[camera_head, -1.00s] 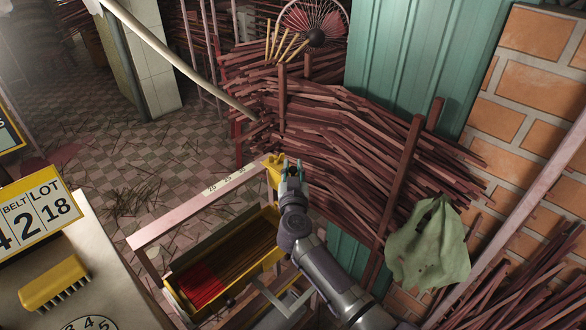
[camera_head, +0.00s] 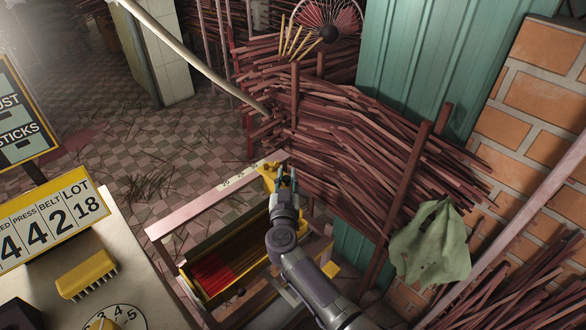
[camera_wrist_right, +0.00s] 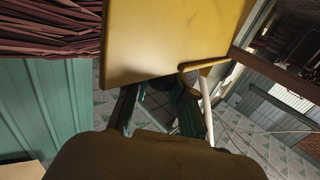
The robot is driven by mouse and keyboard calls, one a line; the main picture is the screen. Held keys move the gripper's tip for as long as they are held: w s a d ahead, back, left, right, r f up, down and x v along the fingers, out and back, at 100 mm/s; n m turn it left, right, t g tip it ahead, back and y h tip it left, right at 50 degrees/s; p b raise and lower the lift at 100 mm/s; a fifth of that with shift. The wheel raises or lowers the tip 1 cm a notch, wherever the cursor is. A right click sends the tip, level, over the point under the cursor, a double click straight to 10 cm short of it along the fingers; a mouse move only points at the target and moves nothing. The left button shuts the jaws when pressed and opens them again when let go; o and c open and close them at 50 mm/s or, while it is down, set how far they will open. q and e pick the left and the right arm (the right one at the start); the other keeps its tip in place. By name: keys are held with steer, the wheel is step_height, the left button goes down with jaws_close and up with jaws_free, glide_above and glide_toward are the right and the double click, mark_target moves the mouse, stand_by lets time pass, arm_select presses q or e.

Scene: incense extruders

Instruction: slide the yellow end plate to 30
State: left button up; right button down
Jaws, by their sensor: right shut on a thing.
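The yellow end plate (camera_head: 268,172) shows in the head view at the far right end of a pale rail (camera_head: 190,207). A white strip with small numbers (camera_head: 237,178) lies on the rail just left of the plate; I cannot read the plate's setting surely. My right gripper (camera_head: 284,178) is shut on the end plate, reaching it from the right. In the right wrist view, a broad yellow plate (camera_wrist_right: 175,40) fills the top middle, at the fingers (camera_wrist_right: 158,108). My left gripper is not in view.
A yellow-edged trough (camera_head: 215,270) with red and brown contents sits below the rail. Stacked sticks (camera_head: 350,150) crowd behind the gripper. A green cloth (camera_head: 430,245) hangs at right. A table (camera_head: 85,260) with a yellow brush-like block (camera_head: 87,274) and number sign (camera_head: 45,222) stands left.

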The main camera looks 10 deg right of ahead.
steer(key=shift+d, duration=0.1)
steer(key=c, duration=1)
jaws_free()
steer(key=s, duration=0.4)
steer(key=s+a, duration=0.1)
steer(key=s, duration=0.2)
steer(key=s+a, duration=0.1)
steer(key=s, duration=0.3)
steer(key=shift+s+a, duration=0.15)
steer(key=shift+s, duration=0.2)
